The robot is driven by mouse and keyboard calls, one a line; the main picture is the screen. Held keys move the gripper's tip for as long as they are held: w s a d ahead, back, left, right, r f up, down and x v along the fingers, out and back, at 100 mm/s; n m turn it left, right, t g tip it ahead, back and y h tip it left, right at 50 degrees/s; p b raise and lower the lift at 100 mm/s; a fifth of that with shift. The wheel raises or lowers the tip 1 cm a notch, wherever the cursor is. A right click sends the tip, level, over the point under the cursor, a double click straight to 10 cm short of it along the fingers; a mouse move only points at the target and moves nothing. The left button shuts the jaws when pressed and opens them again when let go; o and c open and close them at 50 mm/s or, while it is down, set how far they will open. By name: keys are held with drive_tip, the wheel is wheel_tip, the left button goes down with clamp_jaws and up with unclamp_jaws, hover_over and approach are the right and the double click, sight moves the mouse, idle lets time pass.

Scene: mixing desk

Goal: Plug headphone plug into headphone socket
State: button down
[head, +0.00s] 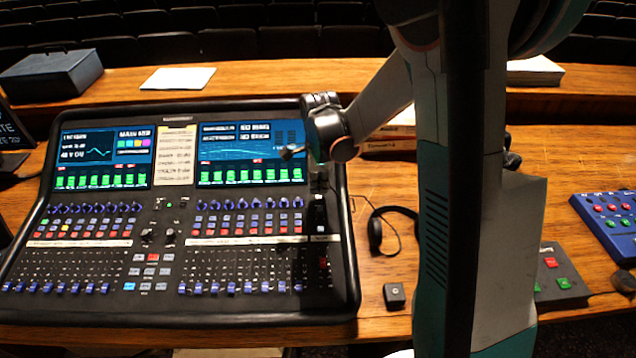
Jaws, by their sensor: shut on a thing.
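My gripper (292,152) hangs over the right screen of the mixing desk (345,270), coming in from the right. Its jaws are small and dark here. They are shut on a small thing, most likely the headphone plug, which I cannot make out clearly. The black headphones (376,232) lie on the wooden table just right of the desk, partly hidden behind my arm. A thin dark cable curls on the wood beside them. I cannot pick out the headphone socket; the desk's right strip is dark and lies below my gripper.
A small dark box (395,296) sits below the headphones. A button box (560,284) and a blue controller (610,222) stand at the right. A dark case (52,76) and papers (178,78) lie on the back ledge. My arm blocks much of the right side.

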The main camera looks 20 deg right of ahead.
sight(319, 190)
drive_tip(key=shift+f, duration=0.15)
drive_tip(key=shift+w+f+b, duration=0.1)
drive_tip(key=shift+f+b, duration=0.65)
drive_tip(key=shift+b, duration=0.05)
drive_tip(key=shift+f+b, duration=0.55)
drive_tip(key=shift+b, duration=0.25)
idle(2.0)
drive_tip(key=c, duration=1.6)
unclamp_jaws()
wheel_tip(319, 190, up, 12)
drive_tip(key=s, duration=0.1)
drive_tip(key=shift+a, duration=0.2)
